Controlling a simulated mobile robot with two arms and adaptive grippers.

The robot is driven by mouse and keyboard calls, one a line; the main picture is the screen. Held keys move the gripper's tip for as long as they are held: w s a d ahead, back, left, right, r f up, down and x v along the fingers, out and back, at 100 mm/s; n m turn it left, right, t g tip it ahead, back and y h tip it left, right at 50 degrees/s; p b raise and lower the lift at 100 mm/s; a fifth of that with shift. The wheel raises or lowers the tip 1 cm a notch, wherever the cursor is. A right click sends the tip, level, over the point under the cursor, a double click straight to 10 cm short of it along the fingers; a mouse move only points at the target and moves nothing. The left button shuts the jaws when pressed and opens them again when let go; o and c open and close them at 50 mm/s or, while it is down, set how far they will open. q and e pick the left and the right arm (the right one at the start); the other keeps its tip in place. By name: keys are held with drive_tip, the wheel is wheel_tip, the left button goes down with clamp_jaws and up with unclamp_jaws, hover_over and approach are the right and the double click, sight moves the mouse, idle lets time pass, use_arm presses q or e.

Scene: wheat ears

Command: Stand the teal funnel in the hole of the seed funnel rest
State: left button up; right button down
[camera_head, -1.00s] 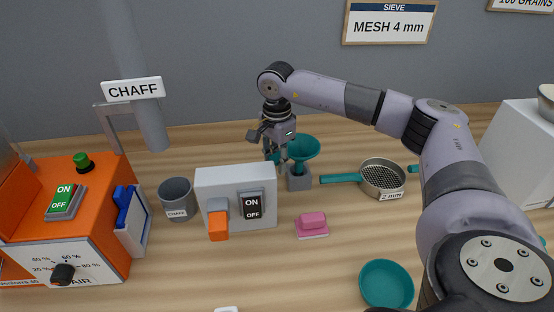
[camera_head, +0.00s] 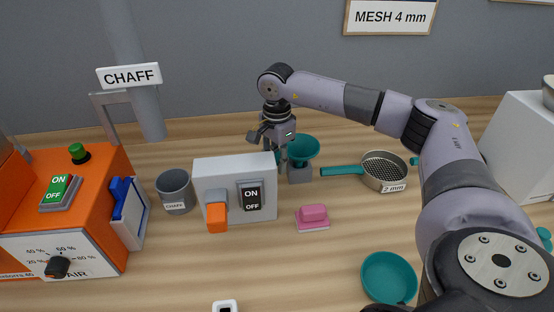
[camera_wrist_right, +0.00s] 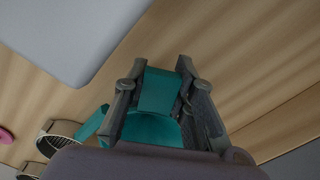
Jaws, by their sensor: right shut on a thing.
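The teal funnel (camera_head: 302,148) is upright, with its wide mouth up, over the grey seed funnel rest (camera_head: 299,174). Its lower end meets the top of the rest in the picture; I cannot tell whether the spout is inside the hole. My right gripper (camera_head: 279,151) is at the funnel's left side and shut on it. In the right wrist view the fingers (camera_wrist_right: 160,88) close on a flat teal part of the funnel, with its bowl (camera_wrist_right: 152,128) nearer the camera. The rest's hole is hidden. My left gripper is out of view.
A white switch box (camera_head: 235,178) stands in front and left of the rest. A teal-handled sieve (camera_head: 384,171) lies to the right. A pink block (camera_head: 313,216) and a teal dish (camera_head: 388,278) lie in front. A grey chaff cup (camera_head: 175,190) is at left.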

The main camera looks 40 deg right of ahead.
drive_tip(key=shift+f+b, duration=0.45)
drive_tip(key=shift+f, duration=0.25)
drive_tip(key=c, duration=1.2)
unclamp_jaws()
drive_tip(key=shift+c, duration=0.2)
wheel_tip(320, 180, up, 12)
drive_tip(key=shift+r, duration=0.1)
